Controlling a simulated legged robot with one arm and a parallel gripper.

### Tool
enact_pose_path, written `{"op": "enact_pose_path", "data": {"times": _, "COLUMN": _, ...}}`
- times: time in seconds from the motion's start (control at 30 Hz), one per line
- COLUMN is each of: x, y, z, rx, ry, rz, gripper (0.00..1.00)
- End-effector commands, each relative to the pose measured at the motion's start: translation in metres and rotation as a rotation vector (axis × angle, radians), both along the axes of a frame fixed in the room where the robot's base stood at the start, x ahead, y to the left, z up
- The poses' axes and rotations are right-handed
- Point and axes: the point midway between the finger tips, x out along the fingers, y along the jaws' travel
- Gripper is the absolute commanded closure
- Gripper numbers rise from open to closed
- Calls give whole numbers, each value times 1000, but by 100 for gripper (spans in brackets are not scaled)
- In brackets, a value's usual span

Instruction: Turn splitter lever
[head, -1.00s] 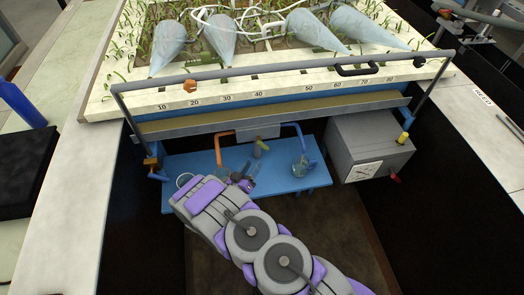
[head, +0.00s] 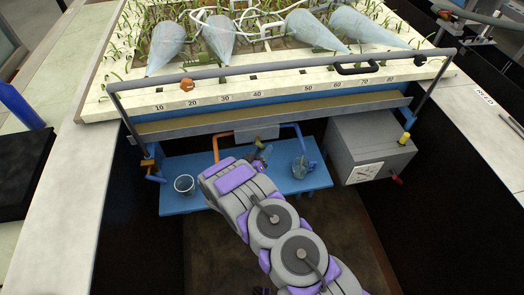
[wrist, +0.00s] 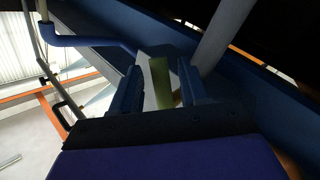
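The splitter is a grey box (head: 258,133) under the flume's front edge, with an orange pipe (head: 222,135) on its left and a blue pipe (head: 292,127) on its right. Its small yellow-green lever (head: 259,145) hangs below the box, partly hidden by my gripper (head: 257,160). In the wrist view the lever (wrist: 162,84) stands between my two dark blue fingers (wrist: 158,92). The fingers are apart, one on each side of it, and a gap shows at least on the right. Whether either finger touches it is unclear.
A blue bench (head: 240,198) below holds a glass beaker (head: 184,184) at left and another beaker (head: 299,168) under the blue pipe. A grey box with a dial (head: 368,145) stands at right. The flume rail (head: 290,68) runs above.

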Motion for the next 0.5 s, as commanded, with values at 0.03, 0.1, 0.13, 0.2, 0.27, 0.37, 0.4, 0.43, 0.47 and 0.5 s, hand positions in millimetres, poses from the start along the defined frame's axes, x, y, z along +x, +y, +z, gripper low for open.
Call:
{"op": "enact_pose_path", "data": {"times": 0.03, "x": 0, "y": 1, "z": 0, "rx": 0, "ry": 0, "rz": 0, "gripper": 61}}
{"op": "enact_pose_path", "data": {"times": 0.1, "x": 0, "y": 1, "z": 0, "rx": 0, "ry": -1, "rz": 0, "gripper": 68}}
{"op": "enact_pose_path", "data": {"times": 0.13, "x": 0, "y": 1, "z": 0, "rx": -1, "ry": 0, "rz": 0, "gripper": 71}}
{"op": "enact_pose_path", "data": {"times": 0.2, "x": 0, "y": 1, "z": 0, "rx": 0, "ry": -1, "rz": 0, "gripper": 78}}
{"op": "enact_pose_path", "data": {"times": 0.27, "x": 0, "y": 1, "z": 0, "rx": 0, "ry": 0, "rz": 1, "gripper": 83}}
{"op": "enact_pose_path", "data": {"times": 0.37, "x": 0, "y": 1, "z": 0, "rx": 0, "ry": 0, "rz": 1, "gripper": 93}}
{"op": "enact_pose_path", "data": {"times": 0.4, "x": 0, "y": 1, "z": 0, "rx": 0, "ry": 0, "rz": 1, "gripper": 97}}
{"op": "enact_pose_path", "data": {"times": 0.43, "x": 0, "y": 1, "z": 0, "rx": 0, "ry": 0, "rz": 1, "gripper": 100}}
{"op": "enact_pose_path", "data": {"times": 0.47, "x": 0, "y": 1, "z": 0, "rx": 0, "ry": 0, "rz": 2, "gripper": 100}}
{"op": "enact_pose_path", "data": {"times": 0.5, "x": 0, "y": 1, "z": 0, "rx": 0, "ry": 0, "rz": 2, "gripper": 100}}
